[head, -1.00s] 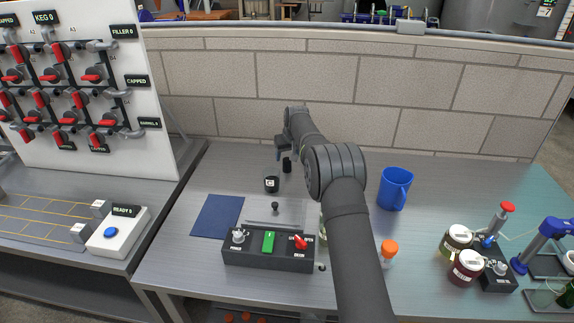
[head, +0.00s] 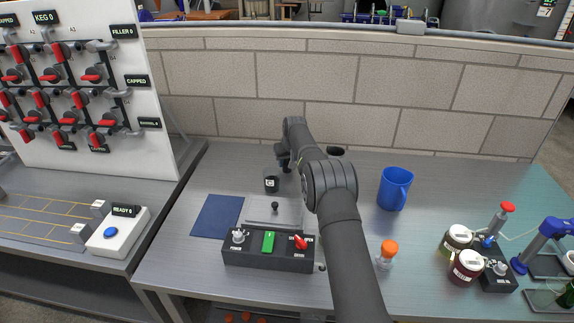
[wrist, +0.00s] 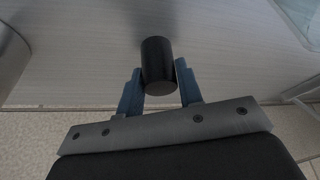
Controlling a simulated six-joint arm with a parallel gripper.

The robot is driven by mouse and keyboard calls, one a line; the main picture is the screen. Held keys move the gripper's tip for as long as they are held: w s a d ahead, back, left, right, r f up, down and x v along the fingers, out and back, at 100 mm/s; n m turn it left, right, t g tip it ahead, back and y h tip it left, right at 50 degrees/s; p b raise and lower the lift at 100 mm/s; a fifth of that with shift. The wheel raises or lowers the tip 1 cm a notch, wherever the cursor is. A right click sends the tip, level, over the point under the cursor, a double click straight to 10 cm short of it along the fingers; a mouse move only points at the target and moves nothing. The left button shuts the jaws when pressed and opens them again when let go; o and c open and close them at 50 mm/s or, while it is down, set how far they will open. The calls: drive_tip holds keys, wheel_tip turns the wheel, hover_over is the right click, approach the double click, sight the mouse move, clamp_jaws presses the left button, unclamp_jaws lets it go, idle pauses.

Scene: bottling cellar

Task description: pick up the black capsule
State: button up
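The black capsule (wrist: 158,62) is a short dark cylinder in the middle of the wrist view, between the two blue fingers of my gripper (wrist: 159,75). One finger lies close on either side of it, and the gripper looks open, with little room between fingers and capsule. I cannot make out whether either finger touches. In the head view my gripper (head: 283,163) is low over the back of the table, beside a small black labelled jar (head: 271,184). The capsule is not clearly visible there, hidden by or merged with the dark gripper.
A control box (head: 268,249) and a blue mat (head: 217,216) lie in front. A dark round-topped item (head: 335,151) stands behind my arm. A blue mug (head: 396,188) and an orange-capped bottle (head: 386,254) stand to the right. The brick wall (head: 270,110) is close behind.

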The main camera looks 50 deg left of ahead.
wheel_tip(320, 180, up, 5)
drive_tip(key=shift+w+d+f, duration=0.1)
drive_tip(key=shift+f, duration=0.1)
drive_tip(key=w+d+r, duration=0.5)
drive_tip(key=d+r, duration=0.1)
drive_tip(key=d, duration=0.4)
drive_tip(key=shift+w+r, duration=0.25)
idle(0.5)
